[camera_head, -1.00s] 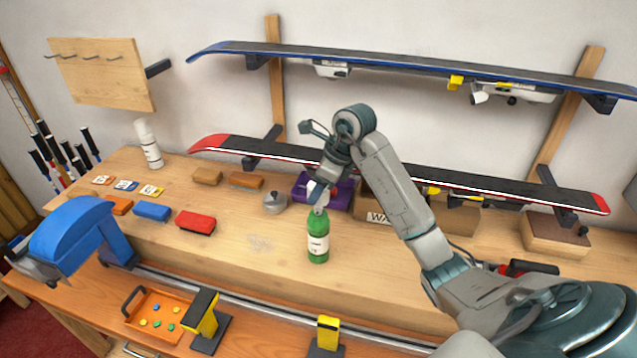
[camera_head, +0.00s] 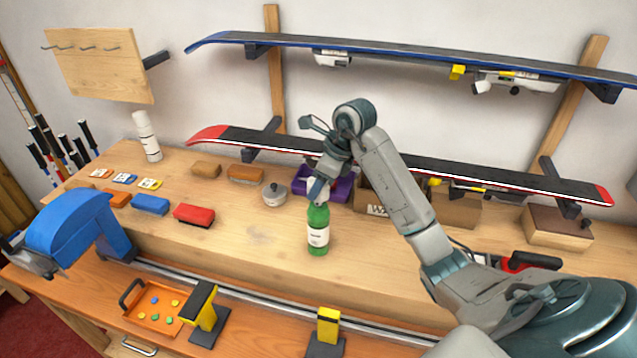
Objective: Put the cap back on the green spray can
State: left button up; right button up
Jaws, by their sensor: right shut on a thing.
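The green spray can (camera_head: 318,229) stands upright on the wooden bench top, with a white label around its body. My right gripper (camera_head: 318,190) is directly above the can and points down at its top. Its jaws are shut on the cap, which is mostly hidden by the fingers; only a small pale patch shows there. The fingers overlap the can's top in this view, so I cannot tell whether the cap touches the can. My left gripper is not in view.
A purple box (camera_head: 343,190) and a cardboard box (camera_head: 372,199) stand behind the can. A lidded metal pot (camera_head: 274,195) and a red brush (camera_head: 194,215) are to its left. Ski racks (camera_head: 277,75) hang above.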

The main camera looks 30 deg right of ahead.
jog(key=shift+b, duration=0.3)
dwell(0.9)
jog(key=shift+f+b, duration=1.45)
dwell(0.8)
jog(key=shift+b, duration=0.45)
dwell(1.4)
jog(key=shift+f+b, duration=0.55)
dwell(0.8)
jog(key=o, duration=1.2)
